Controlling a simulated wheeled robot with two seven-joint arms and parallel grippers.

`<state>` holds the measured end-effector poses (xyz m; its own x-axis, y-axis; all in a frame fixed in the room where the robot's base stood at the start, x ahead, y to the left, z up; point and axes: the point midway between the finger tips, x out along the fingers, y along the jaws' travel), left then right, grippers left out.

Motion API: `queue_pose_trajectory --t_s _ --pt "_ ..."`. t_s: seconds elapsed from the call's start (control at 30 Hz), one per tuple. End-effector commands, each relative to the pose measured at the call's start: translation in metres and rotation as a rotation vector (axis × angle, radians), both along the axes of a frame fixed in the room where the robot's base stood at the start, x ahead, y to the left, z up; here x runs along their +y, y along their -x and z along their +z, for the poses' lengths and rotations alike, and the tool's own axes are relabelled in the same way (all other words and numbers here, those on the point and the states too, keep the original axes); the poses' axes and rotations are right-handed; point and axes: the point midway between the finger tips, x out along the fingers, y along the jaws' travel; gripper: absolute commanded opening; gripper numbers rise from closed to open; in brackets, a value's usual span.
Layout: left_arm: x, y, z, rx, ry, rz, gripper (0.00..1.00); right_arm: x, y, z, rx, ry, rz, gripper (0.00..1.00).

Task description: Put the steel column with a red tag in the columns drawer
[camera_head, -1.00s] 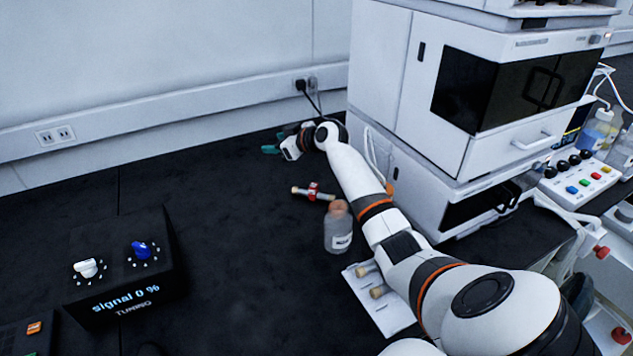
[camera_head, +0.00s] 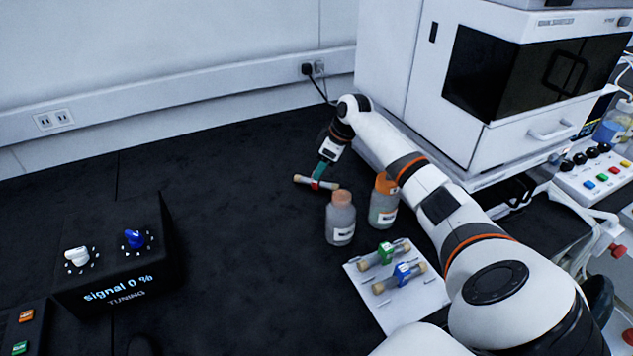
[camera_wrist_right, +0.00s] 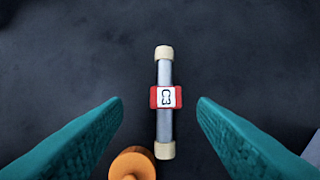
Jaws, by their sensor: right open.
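The steel column with a red tag (camera_head: 317,183) lies on the black bench; its tag reads C3 in the right wrist view (camera_wrist_right: 165,97). My right gripper (camera_head: 319,172) is over the column's middle. In the right wrist view its two teal fingers (camera_wrist_right: 160,103) are open, one on each side of the tag, with gaps to it. The column appears to lie on the bench, not held. My left gripper is not in view. No drawer marked for columns can be made out; a drawer front with a handle (camera_head: 550,132) shows on the white instrument stack.
Two bottles, one with a pale cap (camera_head: 341,218) and one with an orange cap (camera_head: 384,200), stand close to the column. A white mat (camera_head: 413,309) holds columns with green (camera_head: 386,252) and blue (camera_head: 403,273) tags. A tuning box (camera_head: 120,255) stands left. The bench between is clear.

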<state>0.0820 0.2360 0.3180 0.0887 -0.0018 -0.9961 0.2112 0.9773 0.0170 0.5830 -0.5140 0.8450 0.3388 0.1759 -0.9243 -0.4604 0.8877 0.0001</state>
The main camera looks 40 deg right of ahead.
Motion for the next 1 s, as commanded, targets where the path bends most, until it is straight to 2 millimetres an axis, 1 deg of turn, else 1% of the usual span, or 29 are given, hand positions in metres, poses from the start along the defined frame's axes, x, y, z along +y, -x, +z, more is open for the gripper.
queue_pose_trajectory --t_s 0.23,0.33,0.47,0.63,0.67,0.9,1.0 --pt "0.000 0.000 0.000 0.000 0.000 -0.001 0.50 0.002 -0.016 -0.030 0.001 -0.002 -0.001 0.53" --pt "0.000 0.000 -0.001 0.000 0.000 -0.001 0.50 0.004 -0.019 -0.042 0.001 -0.002 -0.001 0.53" --pt "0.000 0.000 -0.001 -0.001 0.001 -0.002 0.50 0.005 -0.021 -0.047 0.000 -0.001 0.000 0.53" --pt "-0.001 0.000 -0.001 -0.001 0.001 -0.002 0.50 0.005 -0.021 -0.047 0.000 0.000 0.000 0.53" --pt "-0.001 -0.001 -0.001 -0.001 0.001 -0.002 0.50 0.005 -0.021 -0.047 0.000 0.000 0.000 0.51" --pt "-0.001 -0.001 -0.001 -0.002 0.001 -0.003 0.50 0.005 -0.021 -0.047 0.000 0.000 0.000 0.12" --pt "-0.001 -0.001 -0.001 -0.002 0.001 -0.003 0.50 0.005 -0.021 -0.047 -0.001 0.000 0.000 0.00"
